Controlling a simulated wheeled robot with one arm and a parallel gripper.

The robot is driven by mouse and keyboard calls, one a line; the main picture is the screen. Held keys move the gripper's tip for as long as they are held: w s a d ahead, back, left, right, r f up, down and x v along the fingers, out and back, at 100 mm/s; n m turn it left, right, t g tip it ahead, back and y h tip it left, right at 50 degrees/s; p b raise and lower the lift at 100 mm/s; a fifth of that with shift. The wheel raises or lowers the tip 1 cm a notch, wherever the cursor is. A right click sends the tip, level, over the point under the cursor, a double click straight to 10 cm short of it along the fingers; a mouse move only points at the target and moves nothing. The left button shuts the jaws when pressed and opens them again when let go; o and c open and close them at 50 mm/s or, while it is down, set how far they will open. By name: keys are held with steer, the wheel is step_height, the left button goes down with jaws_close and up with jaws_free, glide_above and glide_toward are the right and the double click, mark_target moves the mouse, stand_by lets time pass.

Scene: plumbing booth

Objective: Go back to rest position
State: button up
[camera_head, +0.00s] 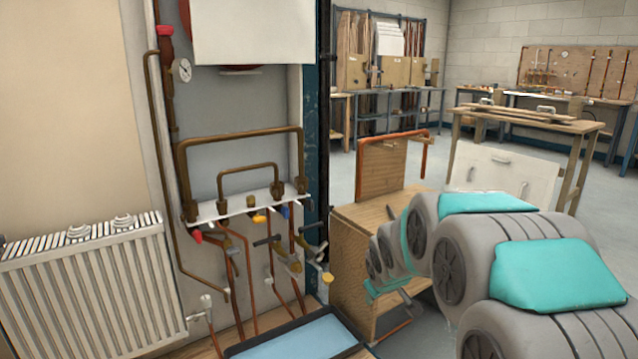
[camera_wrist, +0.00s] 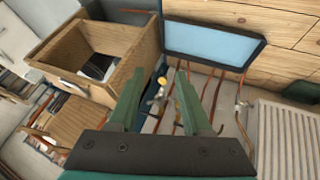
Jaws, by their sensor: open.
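My gripper (camera_wrist: 159,85) shows in the wrist view as two green fingers held apart with nothing between them. Beyond the fingertips are copper pipes (camera_wrist: 214,95) and a valve with a yellow handle. In the head view my grey arm with teal pads reaches in from the lower right toward a wooden box (camera_head: 355,262). The arm covers part of that box, and the gripper's fingers are hard to make out there. The wooden box also shows in the wrist view (camera_wrist: 70,42), open, with something dark inside.
The pipework with valves (camera_head: 255,205) stands left of the arm, beside a white radiator (camera_head: 95,285). A blue tray with a dark rim (camera_head: 300,345) lies below the pipes. A wooden workbench (camera_head: 535,120) stands behind the arm. Open floor shows at back centre.

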steer(key=s+r+m+g+p, duration=0.1)
steer(key=s+m+g, duration=0.2)
steer(key=s, duration=1.9)
steer(key=s+r+m+g, duration=0.1)
steer(key=s+g, duration=0.4)
steer(key=s, duration=1.7)
steer(key=shift+s+d+r+m+g+p, duration=0.2)
steer(key=shift+d+r+m+g+p, duration=0.2)
steer(key=shift+m, duration=0.5)
steer(key=shift+c, duration=0.2)
